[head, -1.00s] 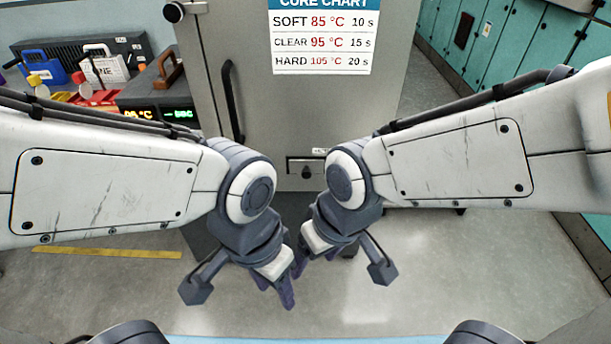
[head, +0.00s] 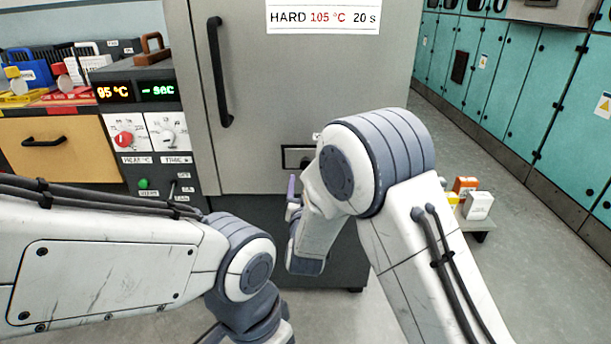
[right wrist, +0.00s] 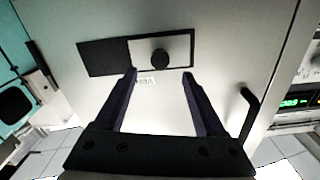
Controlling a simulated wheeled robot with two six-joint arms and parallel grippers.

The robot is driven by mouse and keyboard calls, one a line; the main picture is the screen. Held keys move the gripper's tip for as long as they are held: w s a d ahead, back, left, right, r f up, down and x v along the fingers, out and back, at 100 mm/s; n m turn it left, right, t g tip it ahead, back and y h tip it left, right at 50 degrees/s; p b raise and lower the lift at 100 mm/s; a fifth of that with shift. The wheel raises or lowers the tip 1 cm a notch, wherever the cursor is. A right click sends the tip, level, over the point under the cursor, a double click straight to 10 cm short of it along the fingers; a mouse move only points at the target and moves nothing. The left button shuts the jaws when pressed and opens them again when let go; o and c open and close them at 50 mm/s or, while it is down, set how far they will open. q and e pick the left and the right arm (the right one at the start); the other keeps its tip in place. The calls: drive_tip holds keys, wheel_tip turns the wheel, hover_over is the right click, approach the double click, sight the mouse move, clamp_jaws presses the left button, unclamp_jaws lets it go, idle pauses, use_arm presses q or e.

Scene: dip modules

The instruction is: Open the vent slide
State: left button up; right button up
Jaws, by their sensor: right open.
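The vent slide (right wrist: 177,46) is a pale plate with a round black knob (right wrist: 160,58) in a dark slot on the grey cabinet door. In the right wrist view, the dark part of the slot (right wrist: 102,57) shows to the left of the plate. In the head view, the slot (head: 292,157) is partly covered by my right wrist. My right gripper (right wrist: 160,76) is open and empty, its purple fingers pointing at the door. The knob lies between the fingertips' lines, slightly past them in the picture; contact cannot be told. My left gripper is below the head view's edge.
The cabinet door (head: 270,90) has a long black handle (head: 218,72). A control panel (head: 150,140) with dials and a display stands to its left, beside a yellow drawer (head: 60,150). Small boxes (head: 478,205) sit low at the right. Teal lockers (head: 520,80) line the right wall.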

sight(305, 166)
drive_tip(key=w+b, duration=0.1)
drive_tip(key=w, duration=0.8)
drive_tip(key=shift+w+r, duration=0.1)
drive_tip(key=shift+w, duration=0.3)
clamp_jaws()
idle(0.9)
